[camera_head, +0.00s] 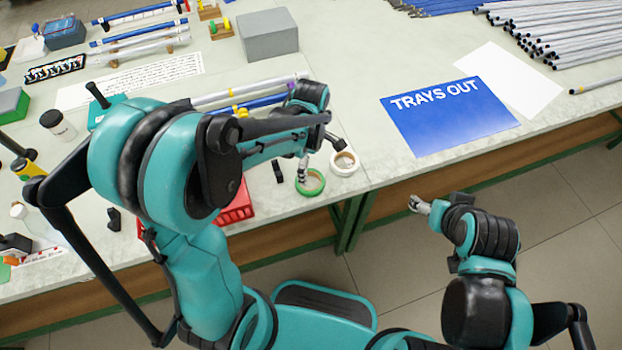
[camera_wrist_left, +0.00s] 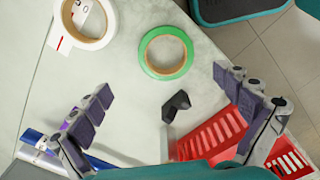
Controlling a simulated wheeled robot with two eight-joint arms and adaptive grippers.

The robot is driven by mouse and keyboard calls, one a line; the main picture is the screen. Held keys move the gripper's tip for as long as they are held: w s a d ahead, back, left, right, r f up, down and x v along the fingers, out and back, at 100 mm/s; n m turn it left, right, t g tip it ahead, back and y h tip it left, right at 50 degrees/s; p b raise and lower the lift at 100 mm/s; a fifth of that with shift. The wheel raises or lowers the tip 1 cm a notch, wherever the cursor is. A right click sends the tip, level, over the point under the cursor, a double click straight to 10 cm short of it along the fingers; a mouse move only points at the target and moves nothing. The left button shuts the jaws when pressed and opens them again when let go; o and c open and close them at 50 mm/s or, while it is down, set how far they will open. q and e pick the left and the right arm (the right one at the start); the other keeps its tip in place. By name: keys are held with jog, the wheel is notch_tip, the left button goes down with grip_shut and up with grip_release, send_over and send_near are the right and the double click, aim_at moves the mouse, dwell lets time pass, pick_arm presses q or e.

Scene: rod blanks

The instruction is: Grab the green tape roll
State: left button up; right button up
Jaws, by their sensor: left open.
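The green tape roll (camera_head: 314,191) lies flat near the table's front edge in the head view.
A white tape roll (camera_head: 345,170) lies right beside the green one. A small black part (camera_wrist_left: 176,104) and a red slotted tray (camera_wrist_left: 213,137) lie close by. Rods (camera_head: 245,91) lie behind my left arm. A blue sign (camera_head: 448,125) lies to the right, with clear table between.

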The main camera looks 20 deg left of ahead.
aim_at(309, 184)
pick_arm(q)
notch_tip(309, 184, down, 2)
jog(key=shift+s+a+f+b, duration=0.1)
jog(key=shift+s+f+b, duration=0.05)
jog(key=shift+b, duration=0.25)
jog(key=f, duration=0.1)
jog(key=f+b, duration=0.1)
jog(key=f, duration=0.1)
jog(key=f+b, duration=0.1)
jog(key=shift+s+a+f, duration=0.1)
jog(key=shift+s+f, duration=0.1)
jog(key=shift+s, duration=0.15)
jog(key=shift+f+b, duration=0.35)
jog(key=shift+f, duration=0.05)
jog(key=shift+r, duration=0.1)
jog(key=shift+c, duration=0.9)
jog(key=c, duration=1.1)
